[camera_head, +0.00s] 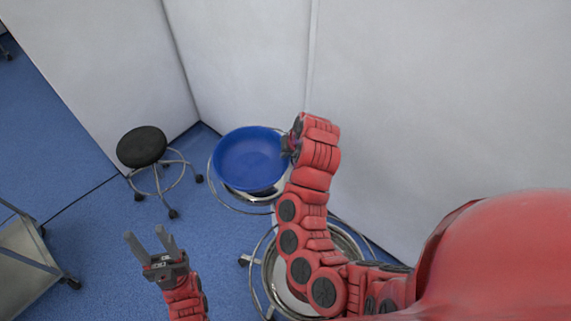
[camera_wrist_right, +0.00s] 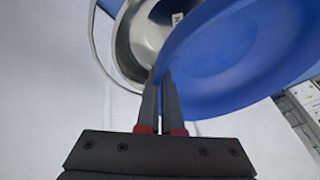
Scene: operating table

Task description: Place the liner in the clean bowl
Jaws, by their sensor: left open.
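The blue liner (camera_head: 248,158), a wide round basin shape, is held over a stand by the wall. My right gripper (camera_head: 291,144) is shut on its right rim. In the right wrist view, the fingers (camera_wrist_right: 160,78) pinch the edge of the liner (camera_wrist_right: 235,55). A steel bowl (camera_wrist_right: 138,40) shows partly beneath the liner there; I cannot tell whether they touch. Another steel bowl (camera_head: 345,243) stands nearer, partly hidden by my right arm. I cannot tell which bowl is the clean one. My left gripper (camera_head: 147,236) is open and empty above the floor, away from both bowls.
A black round stool (camera_head: 142,147) stands left of the liner. A metal cart (camera_head: 25,262) is at the lower left. White walls (camera_head: 245,60) close off the back and right. The blue floor (camera_head: 100,225) is open between the stool and the cart.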

